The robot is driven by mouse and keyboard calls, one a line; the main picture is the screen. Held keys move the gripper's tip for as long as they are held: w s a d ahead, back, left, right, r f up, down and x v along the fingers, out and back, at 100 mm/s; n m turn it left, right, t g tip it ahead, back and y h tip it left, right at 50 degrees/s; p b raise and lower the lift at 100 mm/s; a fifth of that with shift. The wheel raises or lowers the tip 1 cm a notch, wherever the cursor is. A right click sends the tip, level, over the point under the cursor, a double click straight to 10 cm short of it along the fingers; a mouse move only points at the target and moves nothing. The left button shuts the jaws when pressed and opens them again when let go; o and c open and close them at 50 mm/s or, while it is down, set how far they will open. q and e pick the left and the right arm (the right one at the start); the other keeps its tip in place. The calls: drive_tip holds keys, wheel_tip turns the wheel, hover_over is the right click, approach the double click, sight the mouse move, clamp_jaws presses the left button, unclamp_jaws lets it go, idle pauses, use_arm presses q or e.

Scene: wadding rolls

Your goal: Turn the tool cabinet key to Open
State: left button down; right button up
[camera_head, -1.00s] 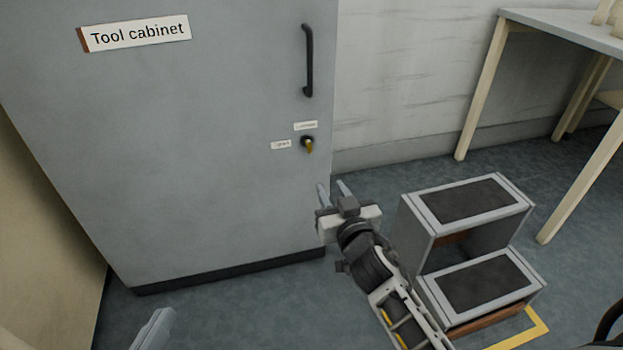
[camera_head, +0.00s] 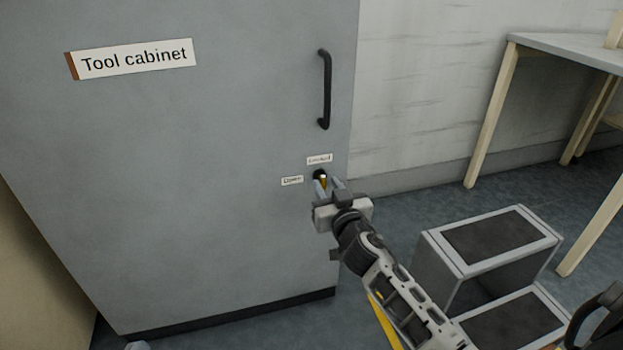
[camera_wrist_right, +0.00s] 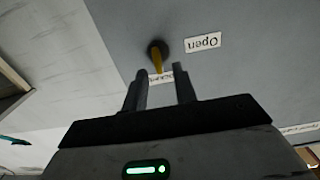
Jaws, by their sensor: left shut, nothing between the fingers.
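The grey tool cabinet (camera_head: 220,220) stands upright with its door closed. Its brass key (camera_head: 323,179) sits in a dark round lock, with the Locked label (camera_head: 319,159) above and the Open label (camera_head: 292,181) to the left. My right gripper (camera_head: 327,184) is open at the key. In the right wrist view, which is upside down, the key (camera_wrist_right: 157,61) shows just ahead of the gap between the fingertips (camera_wrist_right: 160,71); contact cannot be told. The Locked label there is partly hidden. My left gripper (camera_head: 138,346) barely shows at the bottom edge, shut and empty.
A black door handle (camera_head: 325,90) is above the lock. A grey two-step stool (camera_head: 437,270) stands right of my right arm. A table (camera_head: 570,50) is at the upper right. The floor before the cabinet is clear.

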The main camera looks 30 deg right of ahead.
drive_tip(key=shift+w+d, duration=0.2)
drive_tip(key=shift+w, duration=0.5)
use_arm(q)
drive_tip(key=shift+w+a, duration=0.15)
drive_tip(key=shift+w, duration=0.2)
use_arm(e)
clamp_jaws()
